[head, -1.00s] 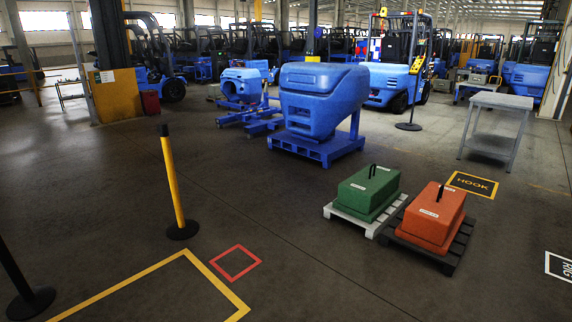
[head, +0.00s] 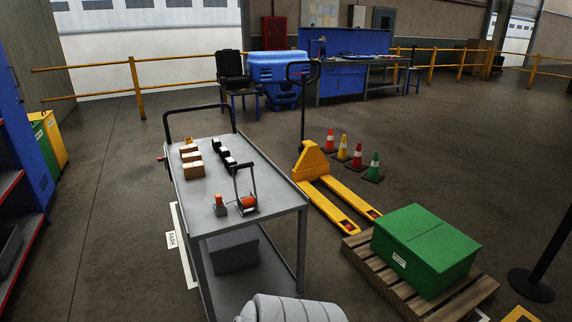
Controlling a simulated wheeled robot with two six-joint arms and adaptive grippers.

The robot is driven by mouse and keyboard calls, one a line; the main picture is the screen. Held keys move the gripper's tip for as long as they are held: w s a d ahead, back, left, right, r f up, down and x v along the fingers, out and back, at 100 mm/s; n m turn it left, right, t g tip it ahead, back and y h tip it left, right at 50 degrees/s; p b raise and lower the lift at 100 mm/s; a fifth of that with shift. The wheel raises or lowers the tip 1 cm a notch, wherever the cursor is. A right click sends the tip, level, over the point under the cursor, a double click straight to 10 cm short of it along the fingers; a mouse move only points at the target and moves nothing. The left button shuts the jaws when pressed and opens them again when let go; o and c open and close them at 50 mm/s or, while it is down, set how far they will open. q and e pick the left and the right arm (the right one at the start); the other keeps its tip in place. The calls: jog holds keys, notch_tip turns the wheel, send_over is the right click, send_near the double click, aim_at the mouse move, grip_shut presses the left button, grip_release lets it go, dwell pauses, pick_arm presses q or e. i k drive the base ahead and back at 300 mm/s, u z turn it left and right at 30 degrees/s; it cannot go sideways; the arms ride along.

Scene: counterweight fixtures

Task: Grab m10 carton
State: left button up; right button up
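Three small tan cartons stand in a row on the left part of a grey cart's top: a far one (head: 187,147), a middle one (head: 190,156) and a near one (head: 193,170). Their labels are too small to read, so I cannot tell which is the m10 carton. The grey cart (head: 265,196) has a dark push handle at its far end. Neither of my grippers is in view.
Small black items (head: 224,154) stand beside the cartons. A strapping-like tool with an orange part (head: 246,203) stands on the cart's near half. A yellow pallet jack (head: 318,170), a green box (head: 425,249) on a wooden pallet and several cones are to the right.

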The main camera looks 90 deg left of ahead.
aim_at(192, 170)
jog(key=u, duration=2.8)
jog(key=i, duration=1.15)
